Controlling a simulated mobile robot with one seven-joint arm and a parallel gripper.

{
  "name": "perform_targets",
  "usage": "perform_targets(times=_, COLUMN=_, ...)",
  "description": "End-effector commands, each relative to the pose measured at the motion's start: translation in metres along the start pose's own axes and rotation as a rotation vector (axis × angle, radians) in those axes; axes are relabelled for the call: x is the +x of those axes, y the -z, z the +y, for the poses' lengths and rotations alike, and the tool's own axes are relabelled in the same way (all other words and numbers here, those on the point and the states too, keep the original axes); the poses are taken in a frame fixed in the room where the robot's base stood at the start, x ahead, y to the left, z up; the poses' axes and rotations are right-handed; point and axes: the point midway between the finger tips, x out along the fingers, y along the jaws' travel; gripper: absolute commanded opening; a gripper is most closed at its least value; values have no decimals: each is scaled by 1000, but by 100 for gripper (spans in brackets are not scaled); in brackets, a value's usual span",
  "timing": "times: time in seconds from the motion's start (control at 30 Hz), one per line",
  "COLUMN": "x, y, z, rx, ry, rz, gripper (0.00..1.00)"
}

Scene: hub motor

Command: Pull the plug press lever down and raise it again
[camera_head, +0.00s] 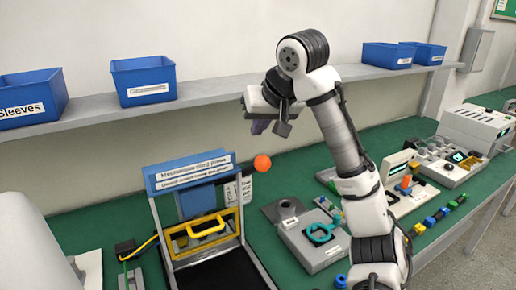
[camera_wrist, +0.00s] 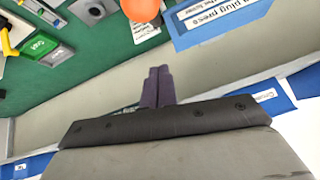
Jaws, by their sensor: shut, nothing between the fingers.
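The plug press (camera_head: 190,175) is a blue-topped frame with a white label, left of centre in the head view. Its blue, labelled part shows in the wrist view (camera_wrist: 208,22). An orange ball (camera_head: 262,163), which looks like the lever's knob, is at the press's upper right side; it is cut off at the top edge of the wrist view (camera_wrist: 140,9). The lever's rod is not clear. My gripper (camera_head: 261,127) is above the ball, apart from it. Its purple fingers are together and empty in the wrist view (camera_wrist: 158,76).
A yellow-handled frame (camera_head: 203,230) sits in the press. A grey device with a teal handle (camera_head: 320,234) stands right of it on the green bench. A shelf (camera_head: 215,92) with blue bins (camera_head: 143,80) runs along the wall behind my gripper. More devices stand at right.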

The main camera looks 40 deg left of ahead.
Motion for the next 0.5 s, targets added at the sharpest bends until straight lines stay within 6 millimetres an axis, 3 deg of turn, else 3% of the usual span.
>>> perform_targets(times=0.17, x=37, y=0, z=-1, rx=0, ry=1, rz=-3, gripper=0)
perform_targets(times=0.5, x=45, y=-36, z=0, rx=0, ry=0, rz=1, gripper=0)
